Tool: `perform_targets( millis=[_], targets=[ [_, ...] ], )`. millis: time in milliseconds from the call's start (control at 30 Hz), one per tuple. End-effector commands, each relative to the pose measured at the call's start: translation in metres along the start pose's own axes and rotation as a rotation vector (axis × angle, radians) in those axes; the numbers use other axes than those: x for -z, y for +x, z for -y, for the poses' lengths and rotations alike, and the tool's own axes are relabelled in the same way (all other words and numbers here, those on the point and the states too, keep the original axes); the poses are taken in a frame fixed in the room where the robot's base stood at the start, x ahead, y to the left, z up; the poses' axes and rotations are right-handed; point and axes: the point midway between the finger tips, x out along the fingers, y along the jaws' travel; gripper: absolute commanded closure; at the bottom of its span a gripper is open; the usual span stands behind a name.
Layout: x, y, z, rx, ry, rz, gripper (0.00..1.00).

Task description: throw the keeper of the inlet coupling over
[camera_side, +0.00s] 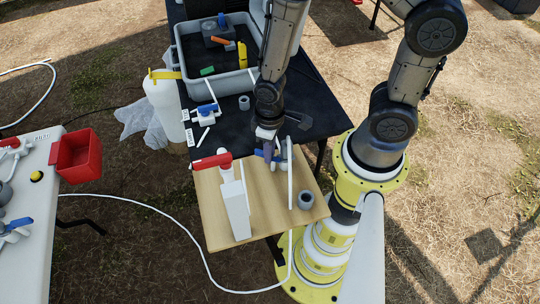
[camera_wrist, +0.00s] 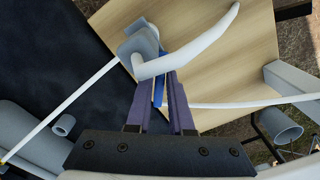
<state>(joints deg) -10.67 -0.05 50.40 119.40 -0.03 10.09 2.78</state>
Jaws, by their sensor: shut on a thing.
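My gripper (camera_side: 267,155) reaches down over the wooden board (camera_side: 262,222), at its far edge. In the wrist view its purple fingers (camera_wrist: 160,88) are shut on a narrow blue lever, the keeper (camera_wrist: 159,70). The keeper belongs to the inlet coupling (camera_wrist: 138,40), a grey body with a white curved arm passing in front of the keeper. In the side view the blue keeper (camera_side: 277,155) shows beside the fingers, next to an upright white tube (camera_side: 289,172). The fingers hide part of the keeper, and its exact angle is hard to tell.
A blue-handled valve (camera_side: 206,112) and a grey bin (camera_side: 187,76) are on the dark table. A red box (camera_side: 77,158) sits on the left table.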

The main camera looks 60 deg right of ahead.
Motion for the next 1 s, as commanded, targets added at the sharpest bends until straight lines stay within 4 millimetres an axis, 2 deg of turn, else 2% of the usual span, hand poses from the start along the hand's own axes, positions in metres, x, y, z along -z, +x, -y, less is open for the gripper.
perform_targets(
  millis=[600,767,967,1000],
  targets=[
    [-0.0055,0.0001,-0.0069,-0.003,0.802,0.008,1.00],
    [-0.0058,0.0002,-0.0079,-0.004,0.916,0.008,1.00],
    [-0.0057,0.0004,-0.0082,-0.004,0.927,0.007,1.00],
    [-0.0056,0.0004,-0.0082,-0.004,0.927,0.007,0.78]
  ],
)
